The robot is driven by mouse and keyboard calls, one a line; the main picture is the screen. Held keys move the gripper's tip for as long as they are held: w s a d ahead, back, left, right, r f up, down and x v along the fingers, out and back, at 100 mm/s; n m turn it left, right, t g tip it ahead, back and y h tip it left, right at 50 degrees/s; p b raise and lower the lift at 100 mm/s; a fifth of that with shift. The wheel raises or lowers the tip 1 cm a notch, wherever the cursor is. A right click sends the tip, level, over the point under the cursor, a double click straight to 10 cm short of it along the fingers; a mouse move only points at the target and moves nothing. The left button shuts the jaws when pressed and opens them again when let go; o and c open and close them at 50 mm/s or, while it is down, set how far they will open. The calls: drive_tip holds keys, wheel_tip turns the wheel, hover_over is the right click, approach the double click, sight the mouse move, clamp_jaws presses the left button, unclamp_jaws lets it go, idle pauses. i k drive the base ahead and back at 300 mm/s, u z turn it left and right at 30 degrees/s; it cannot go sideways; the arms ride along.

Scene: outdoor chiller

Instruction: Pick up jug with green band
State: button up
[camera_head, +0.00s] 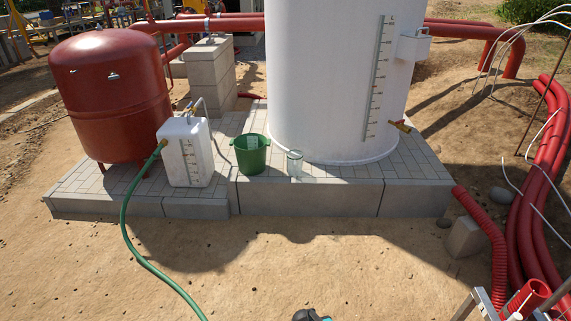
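A small, clear jug (294,163) stands upright on the paved plinth (310,195), close to the front of the big white tank. A faint greenish tint shows near its rim, but it is too small for me to make out a band clearly. A green bucket (250,155) stands just left of it, with a small gap between them. My gripper cannot be made out. Only a dark and teal piece, likely of my arm, shows at the bottom edge, well apart from the jug.
A white canister (187,152) with a green hose (128,225) stands left of the bucket. The white tank (335,75) rises behind the jug; a red tank (110,95) is at left. Red pipes (535,200) run at right. Bare sand lies in front.

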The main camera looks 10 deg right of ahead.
sight(295, 166)
drive_tip(key=i, duration=1.9)
drive_tip(key=u, duration=1.55)
drive_tip(key=k, duration=0.45)
drive_tip(key=u, duration=0.3)
